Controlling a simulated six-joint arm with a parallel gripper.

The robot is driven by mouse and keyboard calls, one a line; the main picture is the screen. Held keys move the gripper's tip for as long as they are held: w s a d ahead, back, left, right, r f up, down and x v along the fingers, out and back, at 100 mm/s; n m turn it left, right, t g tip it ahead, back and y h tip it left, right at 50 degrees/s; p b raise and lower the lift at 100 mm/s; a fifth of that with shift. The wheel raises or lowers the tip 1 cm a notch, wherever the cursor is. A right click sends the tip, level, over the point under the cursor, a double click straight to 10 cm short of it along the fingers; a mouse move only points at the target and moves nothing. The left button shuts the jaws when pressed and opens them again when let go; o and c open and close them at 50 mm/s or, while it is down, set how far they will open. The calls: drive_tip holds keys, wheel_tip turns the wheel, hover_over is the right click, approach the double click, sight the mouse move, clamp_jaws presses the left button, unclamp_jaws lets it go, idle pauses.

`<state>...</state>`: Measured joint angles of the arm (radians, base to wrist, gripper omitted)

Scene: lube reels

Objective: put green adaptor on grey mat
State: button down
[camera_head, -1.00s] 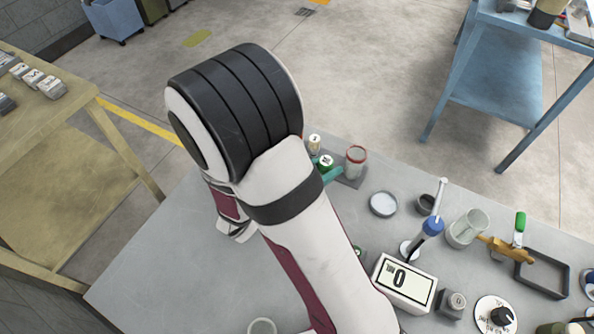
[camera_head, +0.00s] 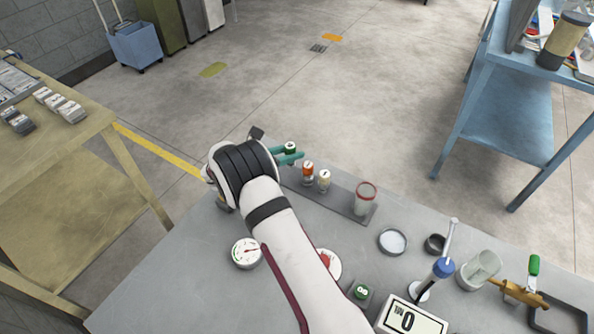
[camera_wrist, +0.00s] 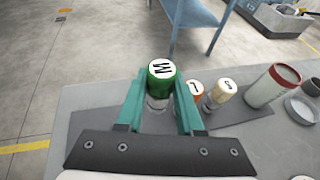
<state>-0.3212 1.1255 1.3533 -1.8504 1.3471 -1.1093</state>
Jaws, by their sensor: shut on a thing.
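The green adaptor (camera_wrist: 160,84), with a white lettered top and a metal lower part, is upright between the teal fingers of my gripper (camera_wrist: 160,92), which is shut on it. In the head view the green adaptor (camera_head: 290,147) shows at the fingertips of my gripper (camera_head: 290,157), at the far end of the table. The dark grey mat (camera_head: 339,203) is a long strip along the table's far edge. The adaptor is over or near the mat's left end. I cannot tell whether its base touches the mat.
An orange adaptor (camera_head: 307,169) and a cream adaptor (camera_head: 324,178) stand on the mat just right of my gripper. A red-rimmed jar (camera_head: 364,198) stands at the mat's right end. A dial gauge (camera_head: 246,252) and another green-topped piece (camera_head: 361,291) are nearer.

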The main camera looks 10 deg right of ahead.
sight(291, 165)
wheel_tip(291, 165, down, 5)
drive_tip(key=shift+r, duration=0.15)
drive_tip(key=c, duration=0.8)
unclamp_jaws()
drive_tip(key=shift+c, duration=0.2)
